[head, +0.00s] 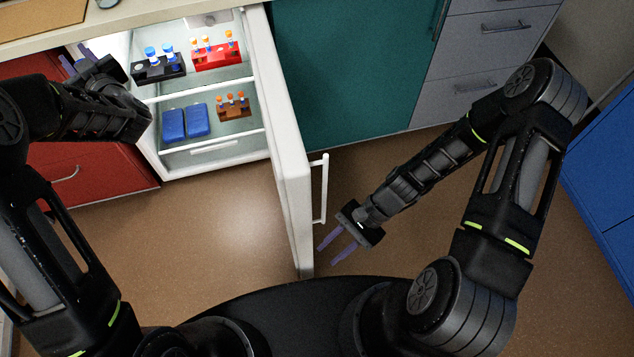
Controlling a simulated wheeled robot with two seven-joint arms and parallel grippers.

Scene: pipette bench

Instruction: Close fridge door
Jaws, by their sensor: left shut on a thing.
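The white fridge (146,161) stands open at the upper left, its lit shelves in view. Its white door (290,150) is swung wide open toward me, seen nearly edge-on, with a white bar handle (323,188) on its right side. My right gripper (334,246) is open and empty, just below and right of the handle's lower end, apart from it. My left gripper (74,56) is at the fridge's left edge, by the red cabinet. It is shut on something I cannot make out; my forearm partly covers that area.
Inside the fridge are a black rack (158,70), a red rack (217,58), a brown rack (235,112) and blue boxes (185,122). A teal cabinet (350,70) and grey drawers (480,60) stand right of the door. The brown floor (225,220) beside the door is clear.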

